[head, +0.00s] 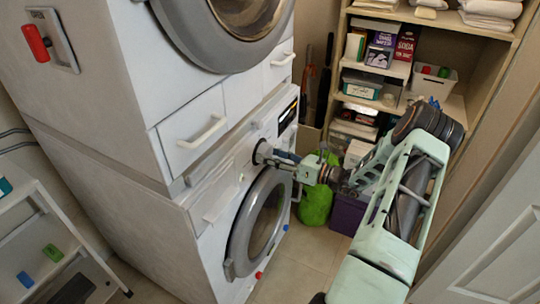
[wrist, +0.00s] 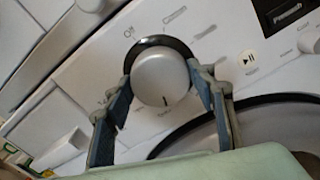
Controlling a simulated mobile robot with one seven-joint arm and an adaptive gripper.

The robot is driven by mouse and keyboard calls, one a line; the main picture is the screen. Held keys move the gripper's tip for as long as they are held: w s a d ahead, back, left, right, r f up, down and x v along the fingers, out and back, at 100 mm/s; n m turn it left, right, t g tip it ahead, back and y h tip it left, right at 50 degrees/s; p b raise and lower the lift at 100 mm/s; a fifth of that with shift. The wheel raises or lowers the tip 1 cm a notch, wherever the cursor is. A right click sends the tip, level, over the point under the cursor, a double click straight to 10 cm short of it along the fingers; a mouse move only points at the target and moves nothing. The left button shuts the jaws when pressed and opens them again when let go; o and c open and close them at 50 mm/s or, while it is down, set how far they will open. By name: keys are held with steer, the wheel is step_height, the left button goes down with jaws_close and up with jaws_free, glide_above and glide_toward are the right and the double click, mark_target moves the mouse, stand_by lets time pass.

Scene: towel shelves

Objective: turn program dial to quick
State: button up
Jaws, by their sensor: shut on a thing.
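The program dial (wrist: 160,76) is a silver round knob with a black ring, on the white front of the lower machine. Its dark pointer mark faces the bottom of the wrist view, slightly to the right. Small labels surround it; the one below the mark is too blurred to read surely. My gripper (wrist: 163,84) is shut on the dial, one finger on each side. In the head view my gripper (head: 276,158) reaches the panel from the right, and the dial (head: 260,150) shows only as a dark spot beside it.
The lower machine's round door (head: 233,240) is just below my gripper. A start/pause button (wrist: 247,59) and a dark display (wrist: 284,17) lie right of the dial. A green bag (head: 316,203) and a purple bin (head: 346,215) stand behind my arm. Shelves (head: 392,68) fill the back.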

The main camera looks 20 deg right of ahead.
steer(key=o, duration=1.2)
steer(key=shift+c, duration=0.2)
steer(key=v, duration=1.2)
